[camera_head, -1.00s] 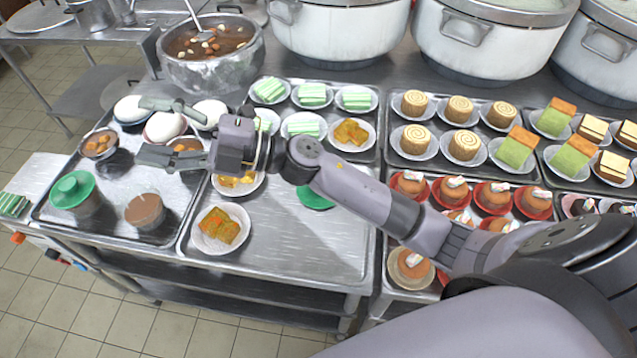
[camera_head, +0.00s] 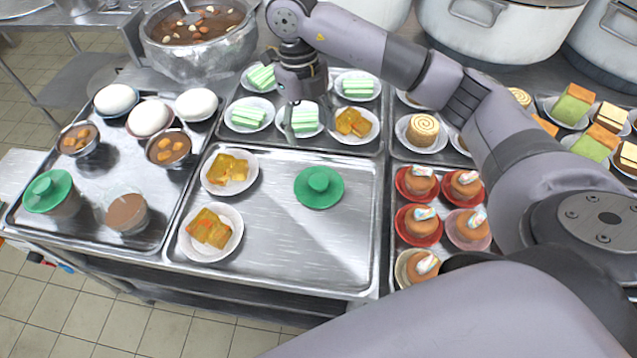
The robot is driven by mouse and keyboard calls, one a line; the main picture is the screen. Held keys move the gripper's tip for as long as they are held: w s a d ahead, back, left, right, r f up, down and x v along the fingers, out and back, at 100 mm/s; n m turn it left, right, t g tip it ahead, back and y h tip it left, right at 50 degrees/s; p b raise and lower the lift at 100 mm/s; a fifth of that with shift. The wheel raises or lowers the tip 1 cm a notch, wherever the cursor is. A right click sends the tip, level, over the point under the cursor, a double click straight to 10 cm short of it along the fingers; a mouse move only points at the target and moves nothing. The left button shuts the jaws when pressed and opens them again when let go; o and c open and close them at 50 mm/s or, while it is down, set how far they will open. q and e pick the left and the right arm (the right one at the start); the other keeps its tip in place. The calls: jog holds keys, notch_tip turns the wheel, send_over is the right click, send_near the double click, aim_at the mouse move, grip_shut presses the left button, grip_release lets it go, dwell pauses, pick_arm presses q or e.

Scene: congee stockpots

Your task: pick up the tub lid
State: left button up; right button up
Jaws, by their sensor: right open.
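A green tub lid (camera_head: 319,188) with a round raised knob lies flat on the bare part of the middle metal tray (camera_head: 300,245). A second green lid (camera_head: 48,190) sits on a tub at the left. Beside that one, an open tub (camera_head: 126,212) of brown filling shows no lid. My right gripper (camera_head: 304,132) points down above the plates of green-and-white cakes, behind the loose lid and apart from it. Its fingers are open, and I see nothing between them. My left gripper is out of view.
Two plates of golden cakes (camera_head: 229,172) stand left of the loose lid. Small cakes in red dishes (camera_head: 417,183) stand to its right. White buns (camera_head: 148,118) and brown bowls fill the left tray. The tray around the lid's front and right is clear.

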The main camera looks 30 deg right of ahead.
jog(key=p, duration=0.3)
send_over(319, 181)
jog(key=f, duration=0.6)
jog(key=w+f, duration=0.1)
jog(key=f, duration=0.3)
jog(key=shift+a, duration=0.35)
jog(key=f, duration=0.1)
jog(key=f+p, duration=0.1)
jog(key=f, duration=0.3)
jog(key=shift+s+d+p, duration=0.35)
jog(key=shift+s, duration=0.05)
jog(key=shift+f, duration=0.2)
jog(key=shift+c, duration=0.3)
jog(key=c, duration=0.9)
jog(key=shift+r, duration=0.15)
